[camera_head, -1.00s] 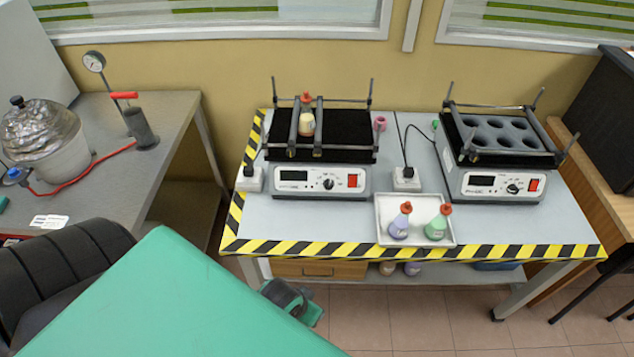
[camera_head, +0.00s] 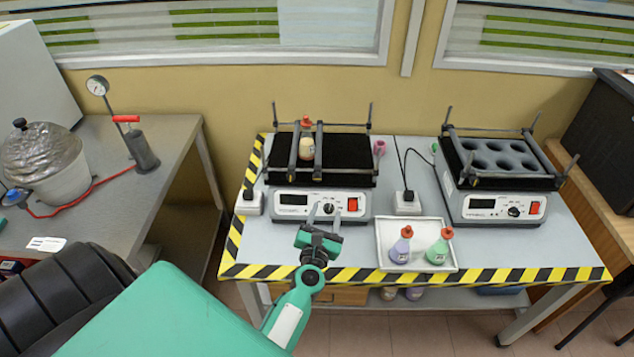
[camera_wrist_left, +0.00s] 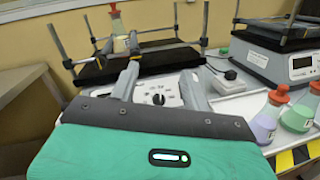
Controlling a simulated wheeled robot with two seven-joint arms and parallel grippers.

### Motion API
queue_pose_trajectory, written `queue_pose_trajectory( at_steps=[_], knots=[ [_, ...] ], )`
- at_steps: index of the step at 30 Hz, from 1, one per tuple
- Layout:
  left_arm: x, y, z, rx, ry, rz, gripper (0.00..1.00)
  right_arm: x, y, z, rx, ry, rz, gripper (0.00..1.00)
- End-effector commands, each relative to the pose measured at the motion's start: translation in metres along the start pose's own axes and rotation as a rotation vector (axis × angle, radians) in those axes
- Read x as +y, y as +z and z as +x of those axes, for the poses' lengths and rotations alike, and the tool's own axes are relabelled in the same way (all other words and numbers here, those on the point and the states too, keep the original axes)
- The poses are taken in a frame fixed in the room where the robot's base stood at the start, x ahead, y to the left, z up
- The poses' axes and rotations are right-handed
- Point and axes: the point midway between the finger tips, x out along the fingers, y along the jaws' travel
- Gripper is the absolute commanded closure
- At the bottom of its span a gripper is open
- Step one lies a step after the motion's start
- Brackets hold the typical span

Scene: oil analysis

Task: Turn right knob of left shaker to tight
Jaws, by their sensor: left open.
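The left shaker (camera_head: 275,207) stands on the grey bench, with a black platform and a white front panel. Two dark clamp bars run front to back on it, with a flask (camera_head: 306,147) between them. The right bar's front end (camera_head: 318,174) is small; I cannot tell how tight its knob is. A round dial (camera_head: 328,208) sits on the panel and shows in the left wrist view (camera_wrist_left: 158,99). My left gripper (camera_head: 325,213) is open and empty in front of the panel, its fingers either side of the dial in view. Contact cannot be told.
A white tray (camera_head: 383,258) with a purple flask (camera_head: 400,250) and a green flask (camera_head: 438,251) stands to the right. A second shaker (camera_head: 465,213) is further right. A power adapter (camera_head: 407,205) with a cable lies between the shakers. Striped tape edges the bench.

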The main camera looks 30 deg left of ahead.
Motion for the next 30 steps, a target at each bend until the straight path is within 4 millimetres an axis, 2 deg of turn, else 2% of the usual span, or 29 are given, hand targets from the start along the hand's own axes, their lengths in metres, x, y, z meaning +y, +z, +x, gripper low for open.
queue_pose_trajectory(
  at_steps=[1, 4, 11, 14, 24, 30],
  knots=[
    [0.006, -0.009, 0.003, 0.025, 0.056, -0.087, 0.53, 0.000, 0.000, 0.000, 0.000, 0.000, 0.000, 0.59],
    [0.015, -0.022, 0.005, 0.058, 0.140, -0.208, 0.53, 0.000, 0.000, 0.000, 0.000, 0.000, 0.000, 0.59],
    [0.023, -0.030, 0.016, 0.074, 0.189, -0.277, 0.53, 0.000, 0.000, -0.004, 0.000, 0.000, 0.000, 0.59],
    [0.026, -0.029, 0.030, 0.072, 0.188, -0.273, 0.53, 0.000, -0.001, -0.009, 0.000, 0.000, 0.000, 0.59],
    [0.038, -0.036, 0.097, 0.072, 0.185, -0.269, 0.53, 0.000, -0.002, -0.026, 0.000, 0.000, 0.000, 0.59],
    [0.042, -0.040, 0.126, 0.073, 0.185, -0.270, 0.53, 0.001, -0.002, -0.031, 0.000, 0.000, 0.000, 0.59]
  ],
)
